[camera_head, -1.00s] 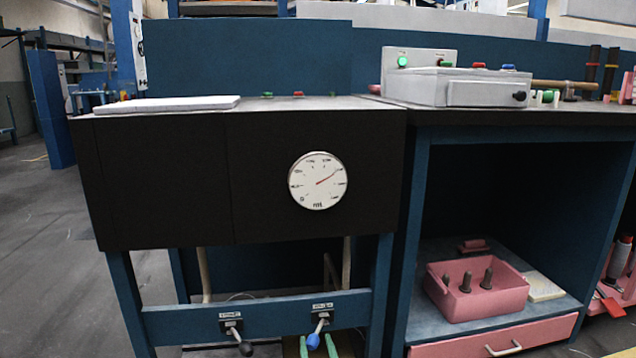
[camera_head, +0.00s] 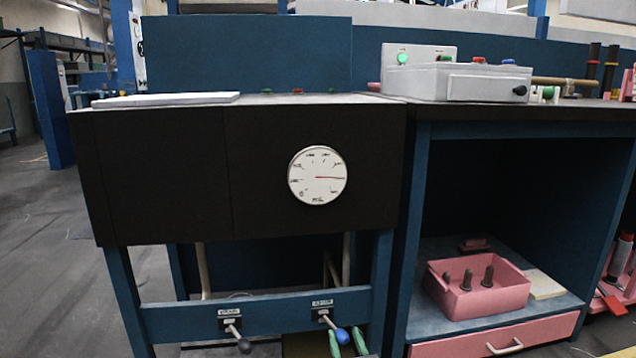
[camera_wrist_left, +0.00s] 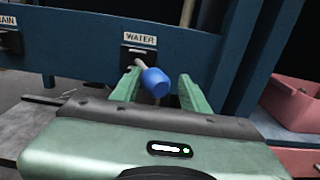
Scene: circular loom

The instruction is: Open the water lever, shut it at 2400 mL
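The water lever (camera_head: 342,334) has a blue knob and slants down to the right from its label plate (camera_head: 322,308). In the left wrist view its blue knob (camera_wrist_left: 155,82) lies between the green fingers of my left gripper (camera_wrist_left: 157,93), close to the left finger and with a gap to the right one. In the head view my left gripper (camera_head: 348,345) is open at the knob. The round white gauge (camera_head: 318,190), marked mL, has a red needle pointing right, slightly below horizontal; its numbers are too small to read surely. My right gripper is out of view.
A second lever with a dark knob (camera_head: 244,346) hangs left of the water lever on the same blue rail (camera_head: 270,307). A pink bin (camera_head: 480,303) with dark pegs stands on the shelf at the right, above a pink drawer (camera_head: 470,345).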

